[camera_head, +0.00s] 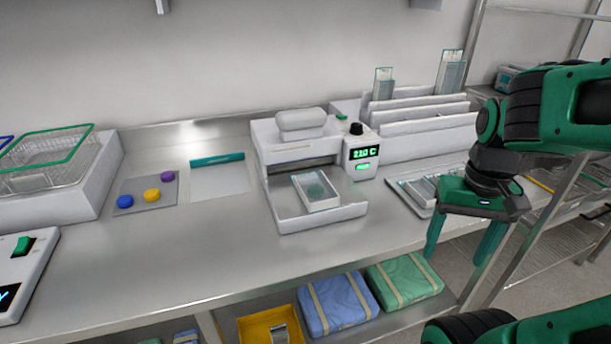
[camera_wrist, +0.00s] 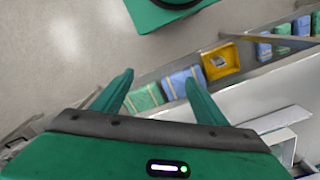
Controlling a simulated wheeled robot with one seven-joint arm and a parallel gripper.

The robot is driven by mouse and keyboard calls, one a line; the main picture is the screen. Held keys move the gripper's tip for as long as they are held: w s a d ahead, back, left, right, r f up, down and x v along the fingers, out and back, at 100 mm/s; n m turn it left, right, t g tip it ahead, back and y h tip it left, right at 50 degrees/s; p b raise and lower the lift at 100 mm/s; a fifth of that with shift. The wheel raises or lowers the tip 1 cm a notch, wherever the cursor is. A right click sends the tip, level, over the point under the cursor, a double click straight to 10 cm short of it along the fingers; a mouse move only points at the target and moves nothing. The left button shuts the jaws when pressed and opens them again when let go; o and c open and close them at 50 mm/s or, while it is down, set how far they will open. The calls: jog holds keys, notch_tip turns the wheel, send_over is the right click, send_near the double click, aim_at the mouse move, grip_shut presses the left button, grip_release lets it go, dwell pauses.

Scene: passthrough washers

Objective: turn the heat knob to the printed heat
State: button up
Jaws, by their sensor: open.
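A white heat-sealer machine (camera_head: 262,137) stands on the steel counter. Its control box (camera_head: 352,165) has a black heat knob (camera_head: 356,128) on top, a green-lit display (camera_head: 364,153) that seems to read 210 C, and a green lit button below. A pouch or tray with a printed face (camera_head: 317,190) lies on the machine's front bed; any heat printed on it is too small to read. My gripper (camera_head: 458,255) is open and empty, pointing down in front of the counter's right part, well right of the knob. The wrist view also shows its two spread fingers (camera_wrist: 160,95).
Upright white racks (camera_head: 425,120) stand behind and right of the control box. A flat tray of packets (camera_head: 410,195) lies near my gripper. Wire baskets (camera_head: 50,150) and colored discs (camera_head: 152,194) are at left. Blue and green bundles (camera_head: 340,302) lie on the lower shelf.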

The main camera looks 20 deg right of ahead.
jog(key=c, duration=0.3)
jog(key=r, duration=0.1)
jog(key=w+d+r+m, duration=0.1)
jog(key=shift+d+r, duration=0.2)
jog(key=shift+r, duration=0.2)
jog(key=shift+c, duration=0.8)
notch_tip(320, 180, up, 17)
jog(key=m, duration=2.2)
send_over(357, 124)
jog(key=shift+w+f, duration=0.1)
jog(key=shift+f, duration=5.3)
jog(key=shift+c, duration=0.2)
